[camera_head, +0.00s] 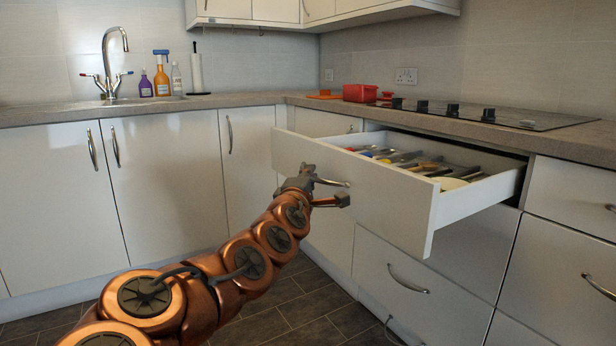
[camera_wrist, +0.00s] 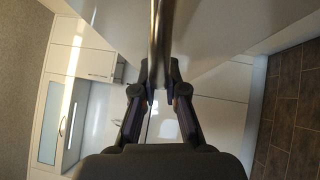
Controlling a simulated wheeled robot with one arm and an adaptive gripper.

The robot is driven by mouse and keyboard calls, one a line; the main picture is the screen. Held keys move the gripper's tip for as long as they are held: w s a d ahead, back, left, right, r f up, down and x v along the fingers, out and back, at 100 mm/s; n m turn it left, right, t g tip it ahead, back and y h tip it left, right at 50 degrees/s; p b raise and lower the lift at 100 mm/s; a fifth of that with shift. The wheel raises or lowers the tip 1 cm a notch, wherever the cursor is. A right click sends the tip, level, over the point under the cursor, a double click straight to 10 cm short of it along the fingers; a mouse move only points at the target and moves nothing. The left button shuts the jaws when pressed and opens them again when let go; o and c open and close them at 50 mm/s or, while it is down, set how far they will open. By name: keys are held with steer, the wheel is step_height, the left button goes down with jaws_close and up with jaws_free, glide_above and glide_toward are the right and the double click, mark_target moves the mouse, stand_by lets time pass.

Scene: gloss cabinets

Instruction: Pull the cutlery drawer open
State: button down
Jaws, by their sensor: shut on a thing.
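The cutlery drawer (camera_head: 365,190) stands pulled well out from under the worktop at the right. Cutlery and utensils (camera_head: 425,165) show inside it. My gripper (camera_head: 338,190) is at the drawer's front, with its fingers at the bar handle (camera_head: 331,182). In the wrist view the fingers (camera_wrist: 160,88) are close together around the handle bar (camera_wrist: 160,35), which runs up the picture. The gripper is shut on the handle. The gripper hides part of the handle in the head view.
Closed drawers with handles lie below (camera_head: 408,277) and right (camera_head: 597,284) of the open drawer. A hob (camera_head: 480,112) and a red box (camera_head: 360,93) are on the worktop. A sink tap (camera_head: 113,60) and bottles (camera_head: 161,75) stand at the back left. The dark tiled floor (camera_head: 290,308) is clear.

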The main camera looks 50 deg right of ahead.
steer(key=shift+w, duration=0.1)
steer(key=c, duration=1.2)
jaws_free()
steer(key=shift+r, duration=0.1)
